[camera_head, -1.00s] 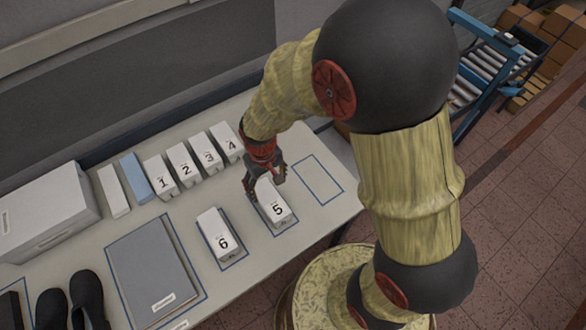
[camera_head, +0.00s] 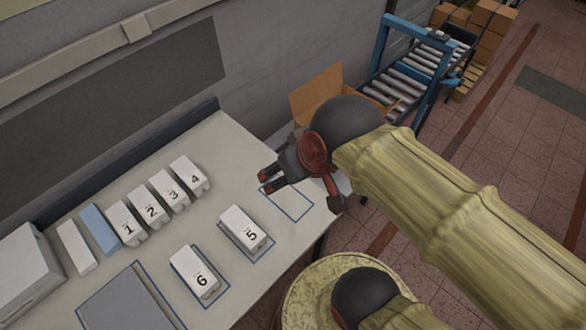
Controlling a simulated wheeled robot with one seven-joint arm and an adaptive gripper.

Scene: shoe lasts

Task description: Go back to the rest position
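My gripper (camera_head: 266,182), dark with red parts, is over the back right of the table, pointing left. Its two fingertips show a small gap between them with nothing in it, so it looks open and empty. White block 5 (camera_head: 244,231) stands in a blue-outlined spot, apart from and in front of the gripper. White block 6 (camera_head: 196,275) stands in its outlined spot to the left of block 5. Blocks 1 (camera_head: 128,226), 2 (camera_head: 151,209), 3 (camera_head: 171,189) and 4 (camera_head: 191,177) stand in a row behind. My arm hides part of the right side.
An empty outlined spot (camera_head: 292,206) lies near the gripper. A blue box (camera_head: 100,229), a white box (camera_head: 76,247) and a grey folder (camera_head: 122,304) lie on the left. An open carton (camera_head: 317,93) and roller conveyor (camera_head: 408,82) stand behind my arm.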

